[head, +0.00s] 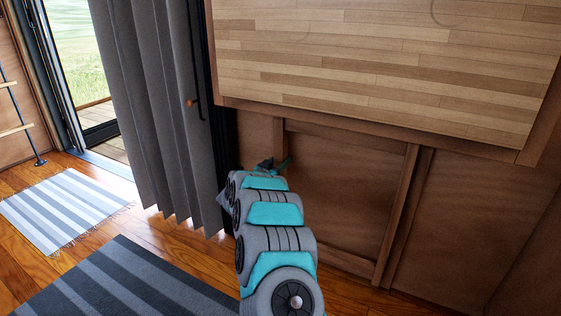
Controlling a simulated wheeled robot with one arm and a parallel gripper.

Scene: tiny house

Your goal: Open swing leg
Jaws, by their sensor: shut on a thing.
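The swing leg (397,215) is a brown wooden frame under the tabletop, with two uprights, a top rail and a bottom rail. It appears to lie flat, or nearly so, against the brown panel behind it. My gripper (277,163) is at the frame's left upright and is shut on it. My arm hides the lower part of that upright and much of the gripper, so the exact finger contact is not clear.
A light wood tabletop (390,60) overhangs the leg. A grey curtain (160,110) hangs close to the left of my arm, beside a dark door frame. Striped rugs (62,210) lie on the wooden floor at left. An open doorway is at the far left.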

